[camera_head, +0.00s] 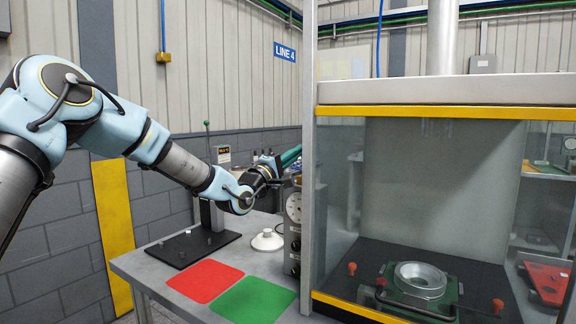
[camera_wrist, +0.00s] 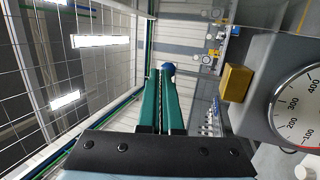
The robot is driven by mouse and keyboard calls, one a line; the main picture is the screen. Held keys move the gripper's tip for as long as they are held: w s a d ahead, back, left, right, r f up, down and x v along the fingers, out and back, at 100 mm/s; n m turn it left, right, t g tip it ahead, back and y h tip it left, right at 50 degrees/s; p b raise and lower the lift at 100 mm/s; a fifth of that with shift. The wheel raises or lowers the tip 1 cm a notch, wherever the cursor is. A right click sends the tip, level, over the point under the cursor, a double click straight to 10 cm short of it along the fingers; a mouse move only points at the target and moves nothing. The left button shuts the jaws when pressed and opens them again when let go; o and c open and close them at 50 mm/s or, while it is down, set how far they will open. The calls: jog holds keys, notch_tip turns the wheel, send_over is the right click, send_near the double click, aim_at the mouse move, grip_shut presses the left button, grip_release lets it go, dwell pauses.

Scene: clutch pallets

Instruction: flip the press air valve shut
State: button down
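My gripper (camera_head: 290,156) is at the left front post of the press, beside and above a round gauge (camera_head: 293,207). In the wrist view its two green fingers (camera_wrist: 162,75) lie side by side with only a thin dark seam between them, so it looks shut with nothing seen in it. A small blue rounded piece (camera_wrist: 168,68) shows just past the fingertips, perhaps the end of the valve lever. I cannot tell whether the fingers touch it. The gauge (camera_wrist: 301,108) is large at the right of the wrist view, beside a brass-coloured block (camera_wrist: 237,83).
The press frame (camera_head: 308,160) stands right of my arm, with a round metal part (camera_head: 420,280) on a green fixture inside. The grey bench holds a red mat (camera_head: 205,280), a green mat (camera_head: 253,299), a white domed piece (camera_head: 267,240) and a dark stand base (camera_head: 190,247).

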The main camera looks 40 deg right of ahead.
jog(key=shift+w+d+r+n+y+p, duration=0.2)
jog(key=shift+d+r+y+p, duration=0.2)
jog(key=shift+d+y+p, duration=0.35)
jog(key=shift+w+d+r+n+y+p, duration=0.15)
jog(key=shift+d+r+y+p, duration=0.25)
jog(key=shift+d+y+p, duration=0.4)
